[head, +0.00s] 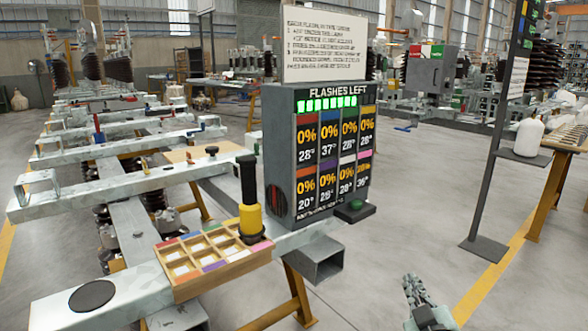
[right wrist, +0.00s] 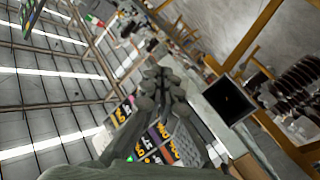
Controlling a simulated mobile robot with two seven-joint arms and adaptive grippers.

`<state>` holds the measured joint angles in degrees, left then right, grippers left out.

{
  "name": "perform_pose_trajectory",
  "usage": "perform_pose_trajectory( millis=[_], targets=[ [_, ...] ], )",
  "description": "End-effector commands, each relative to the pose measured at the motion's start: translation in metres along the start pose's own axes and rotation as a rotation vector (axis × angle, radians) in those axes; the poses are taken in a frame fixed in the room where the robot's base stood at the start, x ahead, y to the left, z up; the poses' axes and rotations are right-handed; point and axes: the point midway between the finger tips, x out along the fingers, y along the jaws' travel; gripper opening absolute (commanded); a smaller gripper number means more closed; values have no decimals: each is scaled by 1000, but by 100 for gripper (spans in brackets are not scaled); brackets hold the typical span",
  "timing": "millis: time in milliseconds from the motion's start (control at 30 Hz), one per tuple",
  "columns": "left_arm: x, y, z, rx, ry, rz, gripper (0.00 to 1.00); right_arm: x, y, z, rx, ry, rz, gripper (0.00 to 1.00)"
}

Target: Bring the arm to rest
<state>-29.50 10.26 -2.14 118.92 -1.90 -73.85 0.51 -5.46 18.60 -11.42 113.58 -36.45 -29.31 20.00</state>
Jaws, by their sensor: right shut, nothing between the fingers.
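My right gripper (head: 414,287) is low in the head view, right of centre, over the open floor. Its fingers are shut with nothing between them, and it touches nothing that I can see. In the right wrist view the closed fingers (right wrist: 162,82) point away from the camera, with the display box (right wrist: 165,145) behind them, seen tilted. My left gripper is not in the head view.
The display box (head: 308,155) stands on the steel frame (head: 120,282). A wooden compartment tray (head: 222,277), a yellow and black tool (head: 250,213), a green button (head: 355,205) and a black disc (head: 92,295) are near it. A dark post (head: 486,180) stands right; floor between is clear.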

Motion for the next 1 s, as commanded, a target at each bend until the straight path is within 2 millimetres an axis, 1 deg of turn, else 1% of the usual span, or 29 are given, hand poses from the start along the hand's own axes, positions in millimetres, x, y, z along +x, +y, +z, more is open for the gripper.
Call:
perform_pose_trajectory(
  millis=[33, 67, 100, 167, 200, 267, 300, 367, 400, 500, 600, 633, 700, 767, 1000],
  targets=[
    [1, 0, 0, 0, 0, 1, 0, -13, -8, 39, 31, -118, -13, 0],
    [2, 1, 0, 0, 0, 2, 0, -21, -13, 60, 47, -186, -23, 0],
    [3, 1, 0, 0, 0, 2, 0, -34, -20, 87, 68, -274, -38, 0],
    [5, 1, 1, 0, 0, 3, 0, -56, -32, 126, 92, -404, -66, 0],
    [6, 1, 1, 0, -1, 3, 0, -73, -41, 150, 109, -490, -88, 0],
    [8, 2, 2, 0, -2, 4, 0, -102, -54, 184, 129, -615, -128, 0],
    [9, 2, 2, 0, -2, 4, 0, -122, -64, 204, 144, -696, -158, 0],
    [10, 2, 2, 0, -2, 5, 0, -153, -78, 229, 161, -807, -204, 0],
    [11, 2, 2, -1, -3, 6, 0, -173, -86, 243, 171, -875, -236, 0],
    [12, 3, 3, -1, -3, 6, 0, -217, -103, 267, 193, -1010, -307, 0],
    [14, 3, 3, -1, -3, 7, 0, -248, -114, 280, 206, -1097, -360, 0],
    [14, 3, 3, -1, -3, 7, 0, -253, -116, 282, 209, -1113, -371, 0],
    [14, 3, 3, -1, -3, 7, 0, -262, -120, 285, 214, -1138, -388, 0],
    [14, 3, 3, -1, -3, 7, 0, -266, -121, 286, 216, -1148, -394, 0],
    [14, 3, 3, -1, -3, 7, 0, -266, -121, 286, 216, -1149, -395, 0]
  ],
)
